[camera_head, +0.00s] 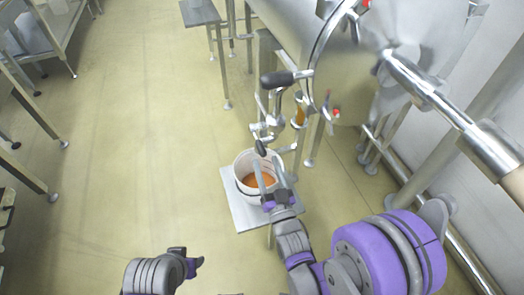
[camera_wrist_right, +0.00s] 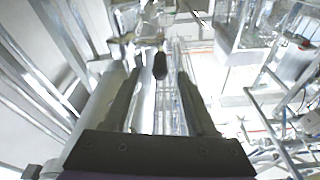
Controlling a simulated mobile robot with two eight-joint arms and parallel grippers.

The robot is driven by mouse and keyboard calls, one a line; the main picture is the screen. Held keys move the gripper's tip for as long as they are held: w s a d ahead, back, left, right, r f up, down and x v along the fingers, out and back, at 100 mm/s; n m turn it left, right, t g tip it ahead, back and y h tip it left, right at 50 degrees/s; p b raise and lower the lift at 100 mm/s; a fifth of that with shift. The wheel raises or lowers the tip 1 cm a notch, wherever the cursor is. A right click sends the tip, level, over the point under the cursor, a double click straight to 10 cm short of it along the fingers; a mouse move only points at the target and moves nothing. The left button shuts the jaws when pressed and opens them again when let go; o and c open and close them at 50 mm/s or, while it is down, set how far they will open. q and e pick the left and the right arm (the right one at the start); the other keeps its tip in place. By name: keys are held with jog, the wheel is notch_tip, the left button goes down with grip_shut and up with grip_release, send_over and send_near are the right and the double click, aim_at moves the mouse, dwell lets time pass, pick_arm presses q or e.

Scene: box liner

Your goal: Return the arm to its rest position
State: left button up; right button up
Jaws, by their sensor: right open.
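My right arm reaches up from the lower right in the head view. Its gripper (camera_head: 267,166) is open, with two pale fingers apart over the right part of a white bucket (camera_head: 239,163). The right wrist view shows the same gripper (camera_wrist_right: 157,78) with its dark fingers spread and nothing held between them. A black knob (camera_wrist_right: 160,66) shows beyond the fingers; no contact is visible. My left gripper (camera_head: 192,263) is low in the head view, over the floor, and too small and turned to tell its opening.
The bucket holds orange contents and stands on a small grey stand (camera_head: 236,210). A steel machine (camera_head: 400,30) with a black-handled valve (camera_head: 278,79) is close above my right gripper. Steel racks line the left edge. The floor (camera_head: 140,130) in the middle left is clear.

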jog(key=shift+v, duration=1.25)
jog(key=shift+w, duration=0.15)
